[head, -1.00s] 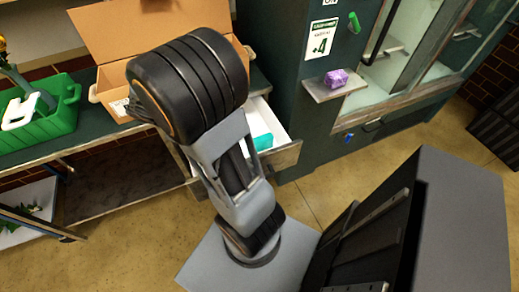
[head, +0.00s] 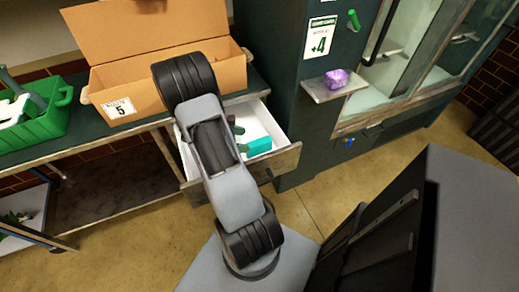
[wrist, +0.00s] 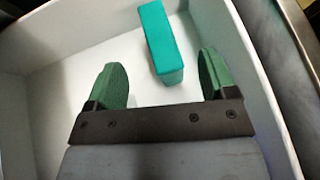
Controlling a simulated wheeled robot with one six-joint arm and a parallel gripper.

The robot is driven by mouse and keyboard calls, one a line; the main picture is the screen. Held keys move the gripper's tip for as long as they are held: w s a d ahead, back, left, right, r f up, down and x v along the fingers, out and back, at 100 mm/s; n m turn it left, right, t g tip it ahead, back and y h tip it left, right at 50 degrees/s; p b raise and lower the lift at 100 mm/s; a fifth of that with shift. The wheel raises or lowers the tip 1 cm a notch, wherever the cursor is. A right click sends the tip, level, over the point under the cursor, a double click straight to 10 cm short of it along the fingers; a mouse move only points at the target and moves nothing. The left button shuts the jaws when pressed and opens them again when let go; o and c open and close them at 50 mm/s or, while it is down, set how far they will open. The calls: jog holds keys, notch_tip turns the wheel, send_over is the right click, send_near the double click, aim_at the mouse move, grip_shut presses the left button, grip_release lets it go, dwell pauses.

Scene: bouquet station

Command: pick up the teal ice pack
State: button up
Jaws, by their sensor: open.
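The teal ice pack (wrist: 160,42) is a small rectangular block lying in the white open drawer. In the wrist view it is at the upper middle, just beyond and between my fingertips. In the head view the gripper is mostly hidden behind my arm.
The open drawer (head: 286,158) has raised walls around the ice pack. A cardboard box (head: 125,92) with its lid up and a green caddy (head: 42,128) stand on the counter above. A purple item (head: 337,77) rests on a small shelf at right.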

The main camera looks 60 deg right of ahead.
aim_at(258, 143)
jog(key=shift+x, duration=3)
jog(key=shift+s+a, duration=0.1)
jog(key=c, duration=1.4)
